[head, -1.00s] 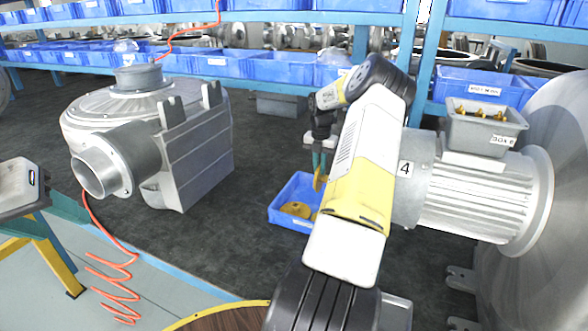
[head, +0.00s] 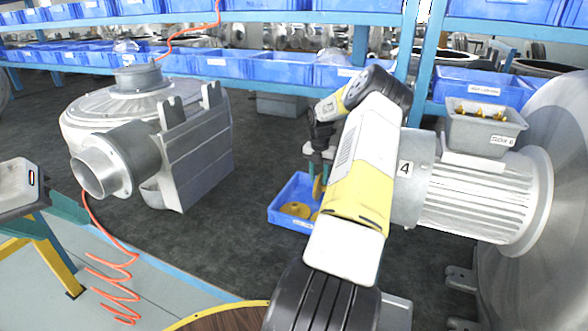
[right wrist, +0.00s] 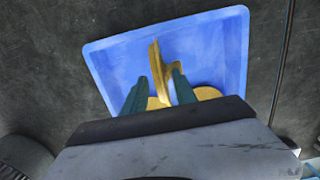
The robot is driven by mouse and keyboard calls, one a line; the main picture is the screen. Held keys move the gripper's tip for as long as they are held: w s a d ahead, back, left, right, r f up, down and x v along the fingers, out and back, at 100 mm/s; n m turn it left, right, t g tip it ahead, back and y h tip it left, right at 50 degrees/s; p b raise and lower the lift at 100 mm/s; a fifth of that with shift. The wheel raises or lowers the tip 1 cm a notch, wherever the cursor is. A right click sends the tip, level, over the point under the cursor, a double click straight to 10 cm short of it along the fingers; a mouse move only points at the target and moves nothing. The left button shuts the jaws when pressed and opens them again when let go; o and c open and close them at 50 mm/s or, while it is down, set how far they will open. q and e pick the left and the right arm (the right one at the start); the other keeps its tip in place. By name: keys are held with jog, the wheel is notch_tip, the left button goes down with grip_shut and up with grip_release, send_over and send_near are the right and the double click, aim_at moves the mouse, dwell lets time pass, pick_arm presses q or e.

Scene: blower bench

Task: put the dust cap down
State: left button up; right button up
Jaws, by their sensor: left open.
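A blue bin (head: 280,212) stands on the dark floor with yellow dust caps (head: 295,210) lying in it. My right gripper (head: 319,178) is over the bin, pointing down. Its teal fingers are on either side of a yellow dust cap (head: 318,189). In the right wrist view this cap (right wrist: 156,62) is on edge between the fingers and appears gripped, above the bin (right wrist: 222,50). Other yellow caps (right wrist: 207,92) lie flat below it, partly hidden by the fingers and gripper body. I cannot tell whether the held cap touches anything.
A grey blower housing (head: 195,150) stands at left. A motor (head: 470,195) marked 4 is at right, with a grey box (head: 484,130) of yellow parts on top. Blue shelves with bins run along the back. A red coiled hose (head: 112,285) hangs at left.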

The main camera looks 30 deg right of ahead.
notch_tip(320, 180, up, 12)
jog(key=s+a+r+m+t, duration=0.1)
jog(key=s+a+r+m, duration=0.35)
jog(key=a+r, duration=0.6)
jog(key=s+a+r+m+t, duration=0.1)
jog(key=s+a+r+m, duration=0.45)
jog(key=a, duration=0.75)
jog(key=s+a+r+m+t+y, duration=0.1)
jog(key=s+a+m, duration=0.5)
jog(key=s, duration=0.4)
jog(key=s+a+r+m+t+y, duration=0.1)
jog(key=s+a+m+t, duration=0.1)
jog(key=s+a+m, duration=0.5)
jog(key=s+m, duration=0.2)
jog(key=s, duration=0.1)
jog(key=shift+a+t+y, duration=0.15)
jog(key=shift+t+y, duration=0.15)
jog(key=shift+y, duration=0.1)
